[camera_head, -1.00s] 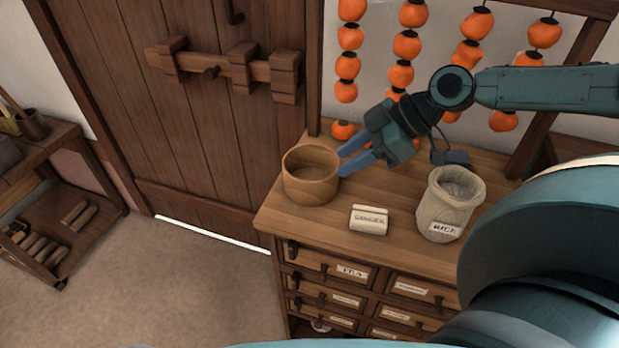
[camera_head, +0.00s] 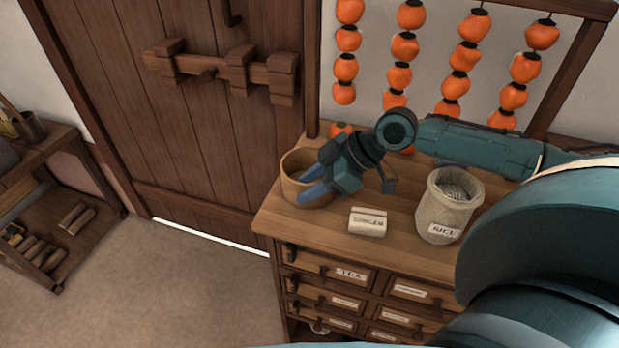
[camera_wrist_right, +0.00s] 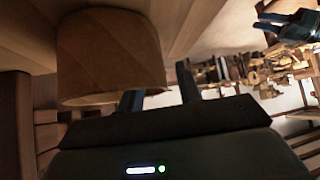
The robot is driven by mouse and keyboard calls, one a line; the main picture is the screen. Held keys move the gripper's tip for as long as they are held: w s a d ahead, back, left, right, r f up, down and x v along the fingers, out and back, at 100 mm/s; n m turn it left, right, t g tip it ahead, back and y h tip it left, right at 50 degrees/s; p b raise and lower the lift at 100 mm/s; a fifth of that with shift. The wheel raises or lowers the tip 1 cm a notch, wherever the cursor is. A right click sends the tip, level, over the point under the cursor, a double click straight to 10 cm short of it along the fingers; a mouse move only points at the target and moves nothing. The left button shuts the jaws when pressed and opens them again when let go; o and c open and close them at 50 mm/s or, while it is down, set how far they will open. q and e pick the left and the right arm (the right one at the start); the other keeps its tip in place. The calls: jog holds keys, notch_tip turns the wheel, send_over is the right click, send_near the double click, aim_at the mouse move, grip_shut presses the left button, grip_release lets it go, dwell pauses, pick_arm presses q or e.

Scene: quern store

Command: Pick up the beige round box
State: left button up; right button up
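The round box (camera_head: 290,163), light tan-brown and open at the top, stands at the back left of the wooden chest's top in the head view. My right gripper (camera_head: 312,183) is open, its blue fingers in front of the box's right side and hiding part of it. In the right wrist view the box (camera_wrist_right: 110,50) is large at upper left; the right gripper (camera_wrist_right: 160,92) has its fingers apart, one overlapping the box's lower edge, the other right of it. Contact cannot be told. My left gripper (camera_wrist_right: 268,20) seems to show open at upper right there, away from the box.
A beige ginger packet (camera_head: 367,222) lies on the chest (camera_head: 395,233), right of and nearer than the box. A rice sack (camera_head: 446,212) stands farther right. Strings of orange fruit (camera_head: 462,57) hang behind. A wooden door (camera_head: 190,120) stands behind left.

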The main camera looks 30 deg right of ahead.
jog(key=shift+w+a+f, duration=0.1)
jog(key=shift+f, duration=0.1)
jog(key=shift+c, duration=0.5)
grip_shut()
jog(key=shift+r, duration=0.1)
